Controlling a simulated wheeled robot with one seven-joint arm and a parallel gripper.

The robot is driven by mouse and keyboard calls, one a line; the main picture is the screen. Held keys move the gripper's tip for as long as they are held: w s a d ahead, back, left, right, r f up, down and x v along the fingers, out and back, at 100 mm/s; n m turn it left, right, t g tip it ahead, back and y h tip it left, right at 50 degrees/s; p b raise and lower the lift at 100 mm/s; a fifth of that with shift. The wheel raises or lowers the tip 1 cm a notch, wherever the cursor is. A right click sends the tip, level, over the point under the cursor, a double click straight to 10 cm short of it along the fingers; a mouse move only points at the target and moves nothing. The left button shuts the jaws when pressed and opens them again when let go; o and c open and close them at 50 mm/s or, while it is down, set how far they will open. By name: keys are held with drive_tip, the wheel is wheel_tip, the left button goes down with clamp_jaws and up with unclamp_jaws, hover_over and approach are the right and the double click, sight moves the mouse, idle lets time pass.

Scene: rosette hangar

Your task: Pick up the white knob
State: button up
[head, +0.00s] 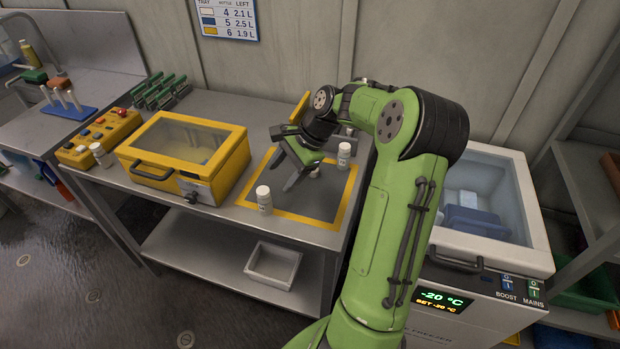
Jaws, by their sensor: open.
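A small white piece (315,172) shows just beside my gripper, on the grey mat with the yellow border (325,200). It is partly hidden by the gripper, and I cannot tell whether it is the white knob. My gripper (284,158) is over the mat, fingers spread and pointing left. It is open, and I see nothing between the fingers. A white capped bottle (344,156) stands right of the gripper. Another white capped bottle (264,202) stands at the mat's front left corner.
A yellow case with a clear lid (185,150) stands left of the mat. A white freezer (490,230) stands to the right. A white tray (272,265) lies on the lower shelf.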

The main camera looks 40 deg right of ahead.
drive_tip(key=s+d+f+m+t+y+b, duration=0.1)
drive_tip(key=d+f+m+t, duration=0.1)
drive_tip(key=d+f+m, duration=0.3)
drive_tip(key=s+d+f+m+t+b, duration=0.1)
drive_tip(key=s+d+m+t+b, duration=0.15)
drive_tip(key=d, duration=0.55)
drive_tip(key=m+t+h, duration=0.1)
drive_tip(key=m+t, duration=0.3)
drive_tip(key=m, duration=0.1)
approach(317, 170)
drive_tip(key=b+x, duration=0.5)
drive_tip(key=x, duration=0.5)
drive_tip(key=shift+r, duration=0.1)
drive_tip(key=shift+s+r, duration=0.1)
drive_tip(key=c, duration=1.1)
